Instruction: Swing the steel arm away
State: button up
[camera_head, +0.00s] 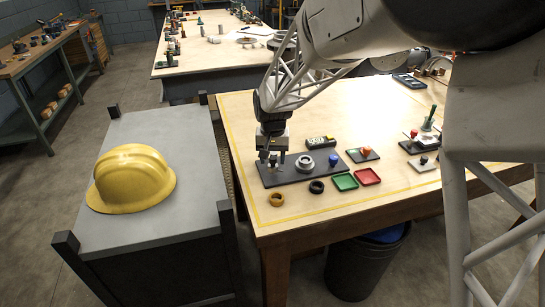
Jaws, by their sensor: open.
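My gripper (273,157) points down over the left part of a dark base plate (286,179) on the wooden table. Its jaws are open, around or just above a small grey metal part (273,164); I cannot tell whether they touch it. A light grey round casing (304,164) sits on the plate just right of the gripper. A blue knob (333,160) stands at the plate's right end. The steel arm cannot be told apart clearly; it may be the small grey part, partly hidden by the jaws.
A tan ring (276,199) and a black ring (317,186) lie in front of the plate. A green tray (344,181) and a red tray (367,176) lie to the right. A yellow helmet (131,178) rests on the grey cabinet at left.

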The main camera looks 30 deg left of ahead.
jog(key=shift+r, duration=3.9)
jog(key=shift+d+r, duration=0.2)
jog(key=shift+d, duration=0.25)
jog(key=s+d+r+m+t, duration=0.1)
jog(key=s+d+r, duration=0.25)
jog(key=d, duration=1.15)
jog(key=s+d+r+m, duration=0.2)
jog(key=d+r, duration=0.3)
jog(key=d, duration=1.1)
jog(key=s+d+f+m+t, duration=0.1)
jog(key=s+d+f+m, duration=0.1)
jog(key=s+d, duration=1.9)
jog(key=shift+s+d+f+t, duration=0.25)
jog(key=shift+s+d+t, duration=0.05)
jog(key=shift+s+d, duration=0.1)
